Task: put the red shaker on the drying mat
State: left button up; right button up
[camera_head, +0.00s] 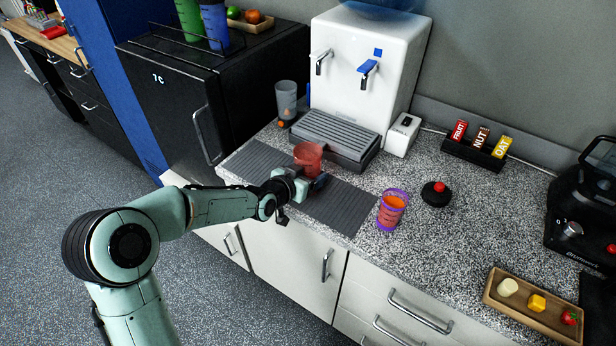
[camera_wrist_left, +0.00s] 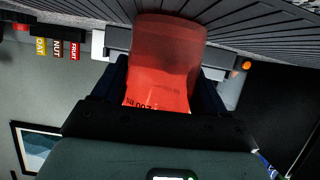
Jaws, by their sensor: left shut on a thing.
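The red shaker (camera_head: 308,158) is a translucent red cup, upright over the dark grey ribbed drying mat (camera_head: 340,208) in front of the water dispenser. My left gripper (camera_head: 301,184) is shut on it from the front. In the left wrist view, which is upside down, the red shaker (camera_wrist_left: 165,65) sits between the two dark fingers, with dark print on its wall. Its base end overlaps the ribbed mat (camera_wrist_left: 255,25); I cannot tell whether it touches. My right gripper is not in view.
A purple cup with orange contents (camera_head: 392,210) and a black lid with a red knob (camera_head: 435,194) stand right of the mat. The white dispenser (camera_head: 365,90) and its grey drip tray (camera_head: 335,135) are behind. A clear cup (camera_head: 287,98) stands back left. A wooden tray (camera_head: 494,297) is front right.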

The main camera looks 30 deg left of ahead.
pick_arm(q)
jog(key=shift+f, duration=0.15)
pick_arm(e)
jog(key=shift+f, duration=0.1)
pick_arm(q)
jog(key=shift+f, duration=0.15)
jog(key=o, duration=1.2)
jog(key=shift+s+r, duration=0.1)
jog(key=shift+r, duration=0.3)
jog(key=p+v, duration=0.4)
jog(key=v, duration=0.7)
jog(key=shift+s+p, duration=0.3)
jog(key=shift+s, duration=0.1)
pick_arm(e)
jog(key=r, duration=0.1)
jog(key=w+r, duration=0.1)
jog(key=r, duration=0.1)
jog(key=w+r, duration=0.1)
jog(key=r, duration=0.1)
